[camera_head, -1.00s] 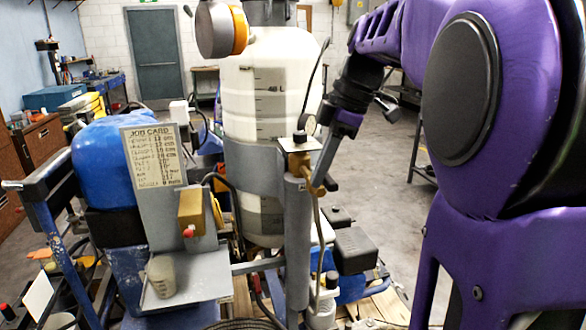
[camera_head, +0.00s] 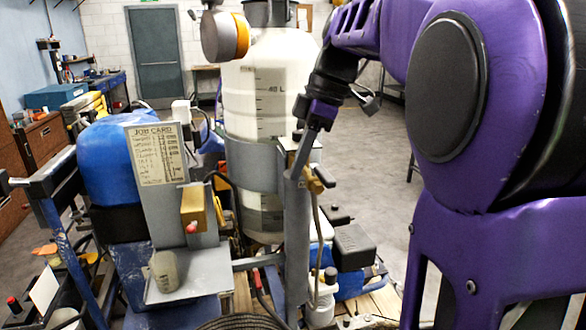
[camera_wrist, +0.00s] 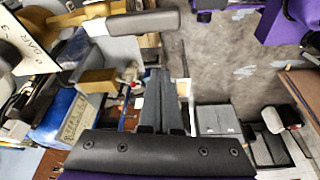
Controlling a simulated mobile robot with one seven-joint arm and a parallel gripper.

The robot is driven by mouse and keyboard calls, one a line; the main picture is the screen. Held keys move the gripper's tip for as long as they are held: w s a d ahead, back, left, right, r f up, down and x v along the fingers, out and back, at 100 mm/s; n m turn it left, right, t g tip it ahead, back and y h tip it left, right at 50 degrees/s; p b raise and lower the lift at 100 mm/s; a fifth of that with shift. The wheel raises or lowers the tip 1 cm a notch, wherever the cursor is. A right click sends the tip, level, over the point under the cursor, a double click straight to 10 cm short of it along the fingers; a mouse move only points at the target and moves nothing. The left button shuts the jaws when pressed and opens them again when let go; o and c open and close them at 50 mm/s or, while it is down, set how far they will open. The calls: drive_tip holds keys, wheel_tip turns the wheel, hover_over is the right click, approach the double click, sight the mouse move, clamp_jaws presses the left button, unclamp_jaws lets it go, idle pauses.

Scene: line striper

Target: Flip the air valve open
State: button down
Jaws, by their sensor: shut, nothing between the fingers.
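A brass valve fitting (camera_head: 314,182) sits at the top of the upright grey post (camera_head: 297,245), with a small dark lever-like part at its right side. My gripper (camera_head: 295,174) comes down from the upper right in the head view, its fingers together and empty. The fingers overlap the post top and hide part of the fitting; I cannot tell whether they touch it. In the wrist view my closed gripper (camera_wrist: 153,72) points up the picture, with a grey cylinder (camera_wrist: 130,22) beyond its tips. The valve's setting is not clear.
A job-card panel (camera_head: 158,154), a brass box (camera_head: 193,209) with a red knob and a blue rounded housing (camera_head: 106,160) stand to the left. A white tank (camera_head: 262,85) is behind the post. Open floor (camera_head: 385,150) lies to the right.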

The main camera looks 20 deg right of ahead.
drive_tip(key=v, duration=0.8)
drive_tip(key=shift+w+d+r, duration=0.25)
drive_tip(key=shift+w+d, duration=0.1)
drive_tip(key=shift+w, duration=0.1)
